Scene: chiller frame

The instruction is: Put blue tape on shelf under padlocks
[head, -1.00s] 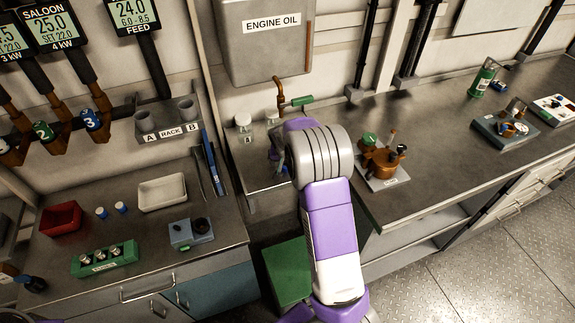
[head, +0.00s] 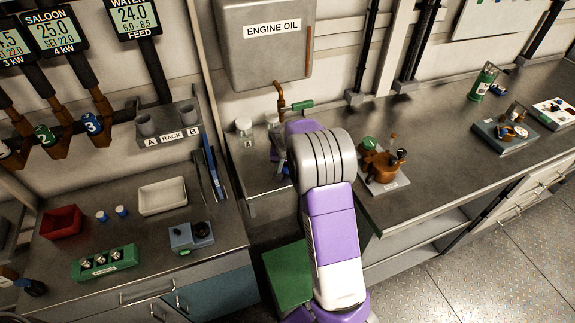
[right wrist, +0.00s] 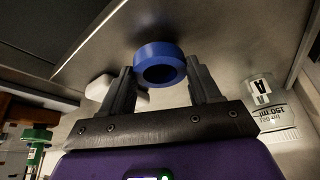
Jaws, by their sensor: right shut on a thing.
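The blue tape (right wrist: 160,64) is a thick blue roll between the two fingers of my right gripper (right wrist: 160,88) in the right wrist view. The gripper is shut on it, close to a grey metal surface; I cannot tell whether the roll touches it. In the head view my right arm comes up the middle, and its own wrist hides the fingers and the tape. I cannot make out the padlocks or the shelf under them. My left gripper is not in view.
A clear container marked A (right wrist: 262,95) stands close right of the gripper in the right wrist view. A brown pump-like part (head: 380,165) sits right of my arm. A white tray (head: 162,196) and a red tray (head: 62,222) stand on the left bench.

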